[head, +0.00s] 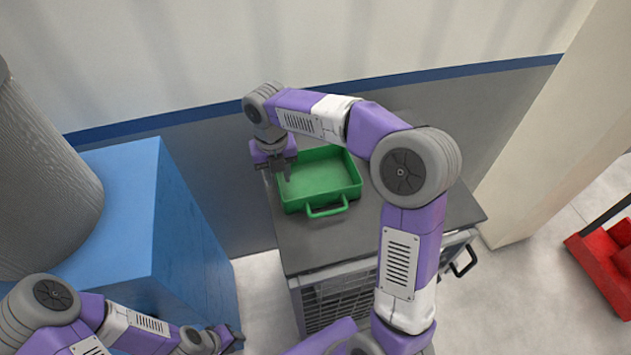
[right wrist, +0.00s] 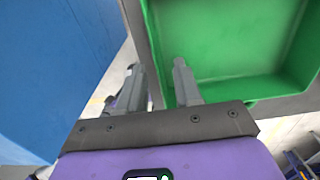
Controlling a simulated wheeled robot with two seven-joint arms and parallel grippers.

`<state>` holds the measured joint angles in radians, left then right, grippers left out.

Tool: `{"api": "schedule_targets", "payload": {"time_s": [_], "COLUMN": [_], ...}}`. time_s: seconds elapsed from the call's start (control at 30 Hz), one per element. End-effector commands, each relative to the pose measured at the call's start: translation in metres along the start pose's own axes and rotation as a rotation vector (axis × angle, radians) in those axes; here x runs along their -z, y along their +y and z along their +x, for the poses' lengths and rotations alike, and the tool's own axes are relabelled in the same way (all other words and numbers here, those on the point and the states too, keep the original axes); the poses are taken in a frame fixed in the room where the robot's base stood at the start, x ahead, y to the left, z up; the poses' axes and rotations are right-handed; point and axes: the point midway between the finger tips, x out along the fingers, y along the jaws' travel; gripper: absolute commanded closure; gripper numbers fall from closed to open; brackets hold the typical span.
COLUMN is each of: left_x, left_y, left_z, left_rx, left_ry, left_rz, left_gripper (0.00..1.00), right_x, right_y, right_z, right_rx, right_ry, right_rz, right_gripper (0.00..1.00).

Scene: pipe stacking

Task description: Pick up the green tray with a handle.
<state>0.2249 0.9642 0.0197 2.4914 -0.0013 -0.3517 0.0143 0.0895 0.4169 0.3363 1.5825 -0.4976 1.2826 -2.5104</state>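The green tray (head: 322,184) sits on the dark top of a cart, and its handle (head: 327,210) faces the cart's near side. My right gripper (head: 279,172) is at the tray's left side wall. In the right wrist view the tray (right wrist: 225,40) fills the upper right. There the fingers of my right gripper (right wrist: 160,82) are apart, one to each side of the tray's left wall, with a gap visible. My left gripper (head: 236,335) is low at the left, away from the tray; its finger opening is too small to tell.
The cart (head: 290,235) has a dark flat top, with bare room in front of the tray. A blue box (head: 115,205) stands left of the cart, with a grey cylinder (head: 40,190) on it. A wall is behind. A red object (head: 605,255) is at the far right.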

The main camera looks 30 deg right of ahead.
Motion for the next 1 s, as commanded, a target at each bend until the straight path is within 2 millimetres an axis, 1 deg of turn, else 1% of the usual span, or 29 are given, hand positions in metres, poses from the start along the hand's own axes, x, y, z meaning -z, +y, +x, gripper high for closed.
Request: {"api": "schedule_targets", "payload": {"time_s": [0.03,0.2,0.3,0.47,0.5,0.53,0.7,0.73,1.0], "left_x": [0.001,0.001,0.001,0.001,0.001,0.001,0.001,0.001,0.001], "left_y": [-0.003,-0.007,-0.008,-0.007,-0.007,-0.007,-0.007,-0.007,-0.007], "left_z": [0.007,0.019,0.021,0.019,0.019,0.019,0.019,0.019,0.019], "left_rx": [0.0,0.0,0.0,0.0,0.0,0.0,0.0,0.0,0.0], "left_ry": [0.0,0.001,0.001,0.001,0.001,0.001,0.001,0.001,0.001], "left_rz": [0.0,0.0,0.0,0.0,0.0,0.0,0.0,0.0,0.0], "left_gripper": [0.66,0.66,0.66,0.66,0.66,0.66,0.66,0.66,0.66], "right_x": [0.002,0.004,0.003,0.003,0.003,0.003,0.003,0.003,0.003], "right_y": [0.0,0.001,0.001,0.001,0.002,0.002,0.002,0.002,0.002], "right_z": [0.011,0.037,0.043,0.042,0.042,0.041,0.041,0.041,0.041], "right_rx": [0.002,0.002,0.0,0.0,0.0,0.0,0.0,0.0,0.0], "right_ry": [0.003,0.004,0.002,0.001,0.001,0.001,0.002,0.002,0.001], "right_rz": [-0.001,0.0,0.0,0.0,0.0,0.0,0.0,0.0,0.0], "right_gripper": [0.66,0.66,0.66,0.66,0.68,0.72,0.98,1.0,1.0]}}
